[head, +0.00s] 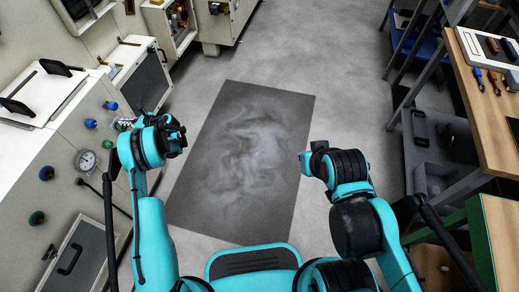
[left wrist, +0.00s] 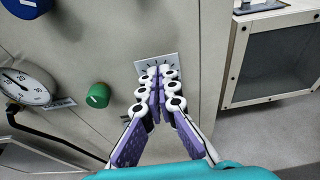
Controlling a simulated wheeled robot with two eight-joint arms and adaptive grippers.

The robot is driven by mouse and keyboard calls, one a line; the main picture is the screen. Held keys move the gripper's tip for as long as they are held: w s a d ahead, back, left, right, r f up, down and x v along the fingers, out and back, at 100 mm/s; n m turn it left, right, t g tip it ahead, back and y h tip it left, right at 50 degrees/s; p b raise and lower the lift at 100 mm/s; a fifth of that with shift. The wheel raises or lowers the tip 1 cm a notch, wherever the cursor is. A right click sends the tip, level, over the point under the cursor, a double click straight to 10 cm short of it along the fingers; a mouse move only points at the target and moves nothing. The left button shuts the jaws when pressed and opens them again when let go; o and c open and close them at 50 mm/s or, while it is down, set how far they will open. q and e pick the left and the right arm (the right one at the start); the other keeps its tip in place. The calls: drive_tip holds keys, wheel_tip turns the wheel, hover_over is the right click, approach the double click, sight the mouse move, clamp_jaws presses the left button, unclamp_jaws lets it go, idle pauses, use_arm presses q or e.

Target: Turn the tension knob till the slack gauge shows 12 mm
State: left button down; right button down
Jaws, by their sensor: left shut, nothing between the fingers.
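My left gripper (left wrist: 160,72) is shut and empty, with its fingertips in front of a small white plate with dark scale marks (left wrist: 143,67) on the machine panel. Any knob on that plate is hidden behind the fingers, and I cannot tell whether they touch it. A round white gauge (left wrist: 27,86) with a dark needle is at the left; its exact reading is too small to tell. It also shows in the head view (head: 86,161). In the head view, my left gripper (head: 178,136) is beside the panel. My right gripper (head: 312,158) is over the floor mat, its fingers unclear.
A green knob (left wrist: 98,95) sits between gauge and plate; a blue knob (left wrist: 28,5) is above. A dark-windowed cabinet (left wrist: 268,62) stands at right. In the head view, a dark floor mat (head: 245,130) lies clear between the machines and a wooden workbench (head: 490,125).

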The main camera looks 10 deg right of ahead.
use_arm(q)
drive_tip(key=shift+w, duration=0.15)
drive_tip(key=f+v, duration=0.1)
drive_tip(key=v, duration=0.5)
drive_tip(key=shift+d, duration=0.15)
idle(0.3)
drive_tip(key=shift+r, duration=0.25)
idle(0.6)
